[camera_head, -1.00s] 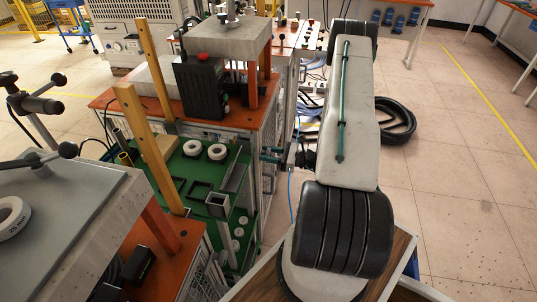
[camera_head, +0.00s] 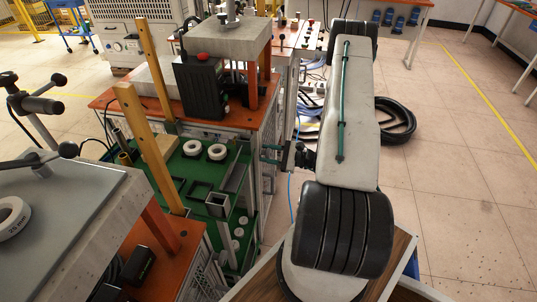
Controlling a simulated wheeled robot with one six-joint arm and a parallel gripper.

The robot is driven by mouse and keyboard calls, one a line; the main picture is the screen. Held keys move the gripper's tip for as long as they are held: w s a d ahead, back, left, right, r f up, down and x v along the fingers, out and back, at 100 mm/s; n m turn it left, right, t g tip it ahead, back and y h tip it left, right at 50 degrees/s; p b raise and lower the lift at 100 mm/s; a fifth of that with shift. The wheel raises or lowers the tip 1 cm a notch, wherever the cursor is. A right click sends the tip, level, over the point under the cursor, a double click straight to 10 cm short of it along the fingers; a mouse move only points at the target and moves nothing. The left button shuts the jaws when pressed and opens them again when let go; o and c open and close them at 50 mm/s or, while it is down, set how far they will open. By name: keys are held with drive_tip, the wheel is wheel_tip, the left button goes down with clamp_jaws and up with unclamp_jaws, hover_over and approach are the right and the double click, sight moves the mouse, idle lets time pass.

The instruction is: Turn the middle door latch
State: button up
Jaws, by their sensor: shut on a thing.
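My gripper (camera_head: 271,154) reaches left from behind my large white arm link to the right side of the middle bench, near the edge of its green top.
The green bench top (camera_head: 170,196) holds white rings (camera_head: 217,152), square metal tubes and upright wooden posts. A black box with a red button (camera_head: 202,88) stands on the orange top. Black hoses (camera_head: 398,121) lie on the floor behind my arm. The floor to the right is clear.

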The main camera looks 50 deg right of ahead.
drive_tip(key=n, duration=1.2)
idle(0.6)
drive_tip(key=o, duration=0.9)
drive_tip(key=shift+o, duration=0.2)
drive_tip(key=shift+r, duration=0.1)
drive_tip(key=v, duration=0.7)
drive_tip(key=shift+s+d, duration=0.25)
drive_tip(key=shift+s, duration=0.05)
